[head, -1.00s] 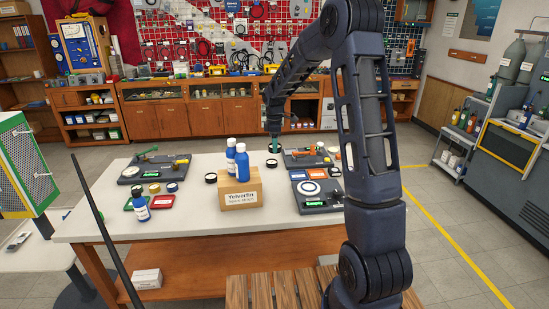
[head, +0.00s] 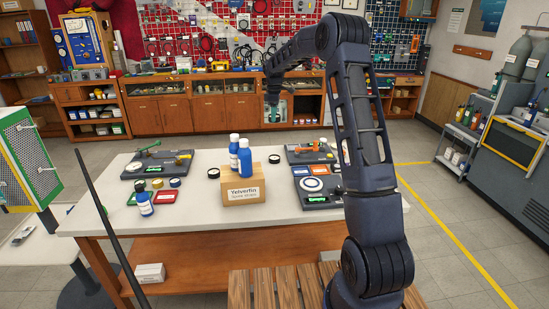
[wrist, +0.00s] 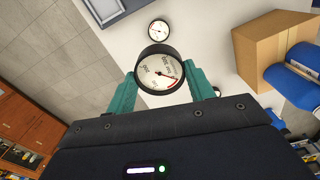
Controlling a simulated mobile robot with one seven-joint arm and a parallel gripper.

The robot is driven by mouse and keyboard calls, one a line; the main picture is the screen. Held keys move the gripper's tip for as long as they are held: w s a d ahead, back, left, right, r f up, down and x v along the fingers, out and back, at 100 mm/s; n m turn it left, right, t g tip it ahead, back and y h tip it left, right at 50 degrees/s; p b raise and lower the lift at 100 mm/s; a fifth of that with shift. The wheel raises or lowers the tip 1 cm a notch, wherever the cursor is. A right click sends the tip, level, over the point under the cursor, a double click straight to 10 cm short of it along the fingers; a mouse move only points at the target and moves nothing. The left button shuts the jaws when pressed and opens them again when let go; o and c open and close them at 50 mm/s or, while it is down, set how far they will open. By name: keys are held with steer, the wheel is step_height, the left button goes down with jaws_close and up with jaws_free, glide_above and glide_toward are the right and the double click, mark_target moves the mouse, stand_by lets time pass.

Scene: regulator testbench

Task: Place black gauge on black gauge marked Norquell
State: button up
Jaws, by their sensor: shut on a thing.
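My gripper (wrist: 160,84) is shut on a black-rimmed gauge (wrist: 158,69) with a white dial and a red mark, seen in the wrist view. In the head view my gripper (head: 271,118) is raised beyond the table's far edge; the held gauge is not clear there. A second black-rimmed gauge (wrist: 159,28) lies face up on the table, apart from the held one. In the head view, black round gauges lie right of the box (head: 274,159) and left of it (head: 213,173). No Norquell marking is readable.
A cardboard box (head: 242,190) with blue bottles (head: 245,164) stands mid-table. Grey test devices sit at far left (head: 155,165), far right (head: 308,152) and front right (head: 318,190). Small red (head: 164,196) and green trays lie at left. The table front (head: 185,220) is bare.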

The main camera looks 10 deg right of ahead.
mark_target(274, 157)
step_height(274, 157, down, 20)
steer(key=shift+w+r, duration=0.1)
steer(key=shift+w, duration=0.05)
stand_by(0.5)
steer(key=shift+f, duration=0.2)
steer(key=o, duration=1)
steer(key=shift+r, duration=0.1)
